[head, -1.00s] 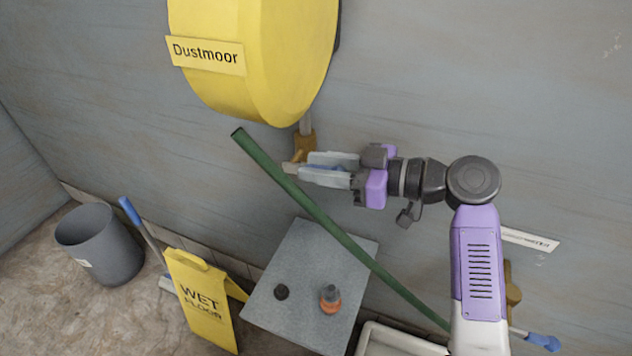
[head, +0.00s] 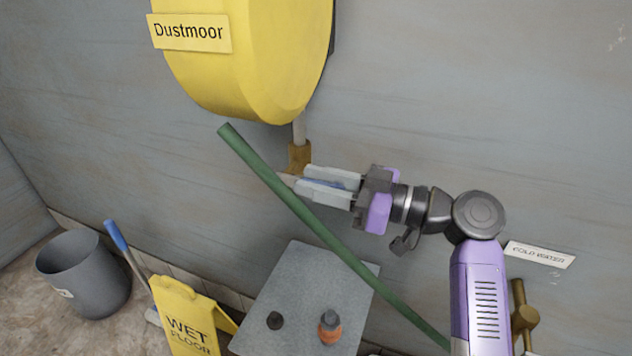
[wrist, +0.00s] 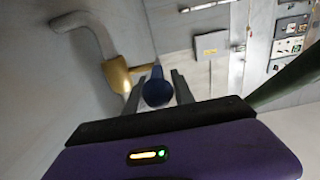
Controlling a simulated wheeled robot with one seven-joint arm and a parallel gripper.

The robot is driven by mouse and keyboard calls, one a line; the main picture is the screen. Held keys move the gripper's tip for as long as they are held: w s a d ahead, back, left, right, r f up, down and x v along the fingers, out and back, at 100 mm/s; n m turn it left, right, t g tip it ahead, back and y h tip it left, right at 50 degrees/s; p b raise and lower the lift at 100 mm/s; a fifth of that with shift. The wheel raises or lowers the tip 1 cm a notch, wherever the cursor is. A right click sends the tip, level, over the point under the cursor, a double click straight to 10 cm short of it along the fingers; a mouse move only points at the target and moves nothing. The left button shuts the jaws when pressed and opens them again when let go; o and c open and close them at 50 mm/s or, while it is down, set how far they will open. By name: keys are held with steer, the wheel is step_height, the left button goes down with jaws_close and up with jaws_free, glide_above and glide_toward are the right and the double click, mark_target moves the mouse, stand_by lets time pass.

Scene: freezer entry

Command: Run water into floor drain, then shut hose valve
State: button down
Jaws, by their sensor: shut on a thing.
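A blue valve handle (wrist: 157,88) is between my gripper's fingers in the wrist view, beside a brass valve body (wrist: 117,75) on a pipe. In the head view the brass valve (head: 299,157) sits below the yellow reel (head: 243,60) on the wall. My gripper (head: 302,184) is shut on the blue handle, which shows as a strip between the fingers. A green hose (head: 300,215) slants past the fingers, its upper end free; no water shows from it. A second brass valve (head: 524,318) is at lower right, under a COLD WATER sign (head: 540,254). No floor drain is visible.
A grey table (head: 300,285) with a black knob-like item (head: 274,320) and an orange-and-grey item (head: 330,327) stands below my arm. A yellow wet-floor sign (head: 185,315), a grey bucket (head: 85,275) and a blue-handled tool (head: 117,237) are at left.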

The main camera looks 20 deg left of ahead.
steer(key=c, duration=1.4)
jaws_free()
steer(key=shift+d, duration=0.1)
steer(key=d, duration=0.7)
steer(key=shift+w+d, duration=0.25)
steer(key=shift+d, duration=0.15)
steer(key=shift+f, duration=0.15)
